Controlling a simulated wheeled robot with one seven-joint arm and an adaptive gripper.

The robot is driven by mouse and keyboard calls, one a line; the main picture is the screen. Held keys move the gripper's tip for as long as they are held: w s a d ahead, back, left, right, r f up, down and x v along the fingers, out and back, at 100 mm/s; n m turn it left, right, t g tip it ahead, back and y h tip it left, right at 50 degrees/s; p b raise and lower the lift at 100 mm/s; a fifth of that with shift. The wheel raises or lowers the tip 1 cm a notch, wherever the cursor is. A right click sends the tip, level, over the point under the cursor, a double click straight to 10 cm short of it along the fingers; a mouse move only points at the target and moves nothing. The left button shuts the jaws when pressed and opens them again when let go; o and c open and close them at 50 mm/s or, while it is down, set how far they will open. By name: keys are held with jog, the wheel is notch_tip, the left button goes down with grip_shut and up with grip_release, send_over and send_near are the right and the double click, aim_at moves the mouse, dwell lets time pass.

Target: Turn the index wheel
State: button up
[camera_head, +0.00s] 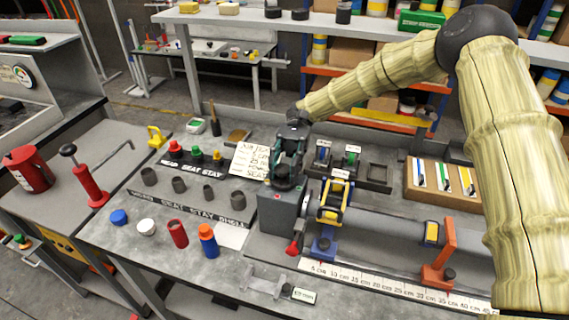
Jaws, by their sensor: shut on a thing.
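The index wheel (284,184) looks like a dark round wheel on top of the grey headstock box (276,214). My gripper (287,172) comes down on it from above and is shut on it. The fingers hide much of the wheel, and its markings cannot be read. A grey tube (385,223) runs right from the box, with a yellow and black ring-shaped clamp (333,203) around its near end. A red-tipped lever (292,247) sticks out at the box's front.
An orange stand (440,262) is at the tube's right part, behind a white ruler (380,283). A propped white card (256,160) stands close left of my gripper. Cups, caps and a red bottle (178,233) stand on the left bench. Dark trays (375,177) lie behind the tube.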

jog(key=shift+n+h, duration=0.3)
jog(key=shift+h, duration=0.1)
jog(key=o, duration=1)
jog(key=shift+r, duration=5)
jog(key=shift+c, duration=0.2)
